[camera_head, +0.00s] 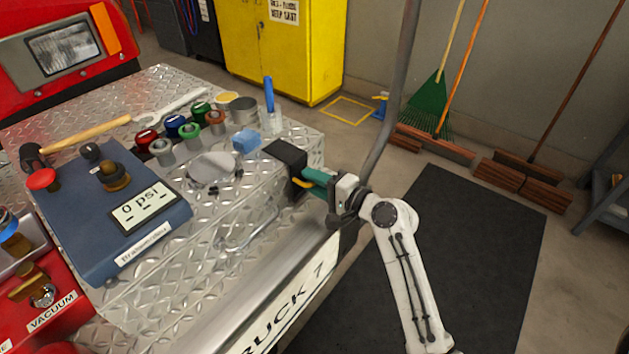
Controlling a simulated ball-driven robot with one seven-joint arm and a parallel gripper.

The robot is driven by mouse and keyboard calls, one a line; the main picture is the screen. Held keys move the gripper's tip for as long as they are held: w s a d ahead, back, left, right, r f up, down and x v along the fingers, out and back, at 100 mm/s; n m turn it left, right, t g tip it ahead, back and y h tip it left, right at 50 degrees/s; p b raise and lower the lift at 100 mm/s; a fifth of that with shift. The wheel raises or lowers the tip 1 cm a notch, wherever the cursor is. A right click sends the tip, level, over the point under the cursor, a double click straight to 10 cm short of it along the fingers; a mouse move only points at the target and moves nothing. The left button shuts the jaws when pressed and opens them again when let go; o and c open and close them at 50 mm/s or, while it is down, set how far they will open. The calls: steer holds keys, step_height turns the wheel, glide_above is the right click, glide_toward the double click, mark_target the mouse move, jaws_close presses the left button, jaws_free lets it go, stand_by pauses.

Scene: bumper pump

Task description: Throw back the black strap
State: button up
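A black, block-like piece (286,154), which looks like the black strap, sits at the right edge of the diamond-plate bumper top and bends down over its side. My gripper (303,180) is at the lower right of this piece, its green and yellow finger parts up against it or very close. The fingertips are small and partly hidden, so I cannot tell whether they grip the black piece. My white arm reaches up from the lower right.
A blue block (246,140), a clear cup with a blue marker (269,96) and a grey round lid (214,168) are near on the bumper (200,264). Several coloured caps stand behind. A blue gauge box (92,222) is left. A grey pole (393,95) rises behind my gripper.

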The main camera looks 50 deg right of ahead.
steer(key=shift+c, duration=0.2)
jaws_close()
steer(key=shift+r+p, duration=0.15)
steer(key=shift+p, duration=0.2)
